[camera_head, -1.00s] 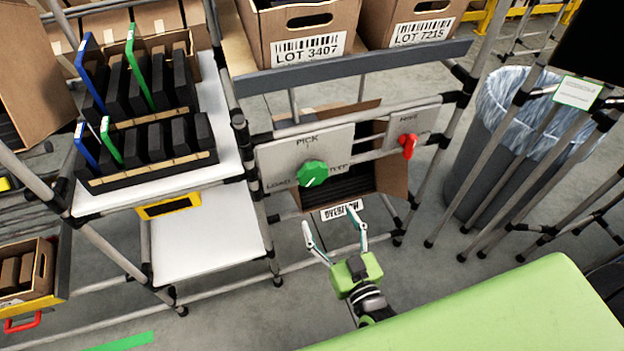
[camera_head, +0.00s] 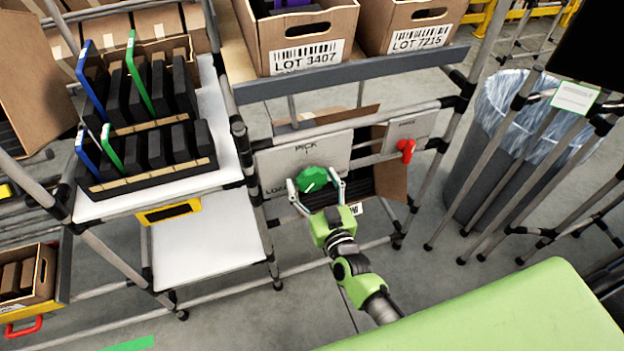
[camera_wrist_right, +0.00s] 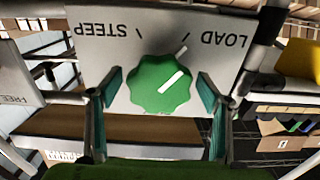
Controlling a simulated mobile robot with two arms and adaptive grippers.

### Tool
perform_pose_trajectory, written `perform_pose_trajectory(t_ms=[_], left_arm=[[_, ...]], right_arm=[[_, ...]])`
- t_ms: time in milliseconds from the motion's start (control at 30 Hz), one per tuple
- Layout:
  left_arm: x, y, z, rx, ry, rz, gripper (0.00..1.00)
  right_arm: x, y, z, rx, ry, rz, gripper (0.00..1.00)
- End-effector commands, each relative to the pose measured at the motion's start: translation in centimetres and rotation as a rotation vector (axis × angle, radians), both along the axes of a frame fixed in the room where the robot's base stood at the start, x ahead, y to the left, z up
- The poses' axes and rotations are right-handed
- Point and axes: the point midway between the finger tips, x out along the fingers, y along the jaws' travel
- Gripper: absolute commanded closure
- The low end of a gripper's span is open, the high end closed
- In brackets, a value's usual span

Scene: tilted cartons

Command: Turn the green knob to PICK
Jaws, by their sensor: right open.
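The green knob (camera_head: 313,179) sits on a light panel (camera_head: 330,146) marked PICK at the top and LOAD at lower left. It also shows in the right wrist view (camera_wrist_right: 158,92), where the panel appears upside down with STEEP and LOAD readable. The knob's white pointer line points towards the LOAD mark. My right gripper (camera_head: 315,187) is open, with one finger on each side of the knob. In the right wrist view its fingers (camera_wrist_right: 160,88) flank the knob; contact cannot be told. My left gripper is not in view.
A red knob (camera_head: 405,149) is on a smaller panel to the right. Frame tubes surround the panels. Cartons (camera_head: 303,40) stand above, and an open carton is behind the panel. A rack of dark slabs (camera_head: 150,160) is at left, a lined bin (camera_head: 510,130) at right.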

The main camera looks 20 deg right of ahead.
Motion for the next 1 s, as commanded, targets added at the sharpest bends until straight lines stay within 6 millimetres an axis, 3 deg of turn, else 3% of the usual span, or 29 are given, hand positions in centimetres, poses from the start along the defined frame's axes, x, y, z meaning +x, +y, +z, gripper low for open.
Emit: perform_pose_trajectory(t_ms=[367, 533, 1000], left_arm=[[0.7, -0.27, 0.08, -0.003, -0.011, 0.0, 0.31], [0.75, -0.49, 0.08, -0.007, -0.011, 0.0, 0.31], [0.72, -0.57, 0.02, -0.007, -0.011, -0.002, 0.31]], right_arm=[[0.58, 0.04, 0.0, 0.0, 0.0, 0.0, 0.29], [0.57, 0.04, 0.0, 0.0, 0.0, 0.0, 0.67], [0.57, 0.09, 0.01, 0.078, 0.003, 0.001, 0.67]])
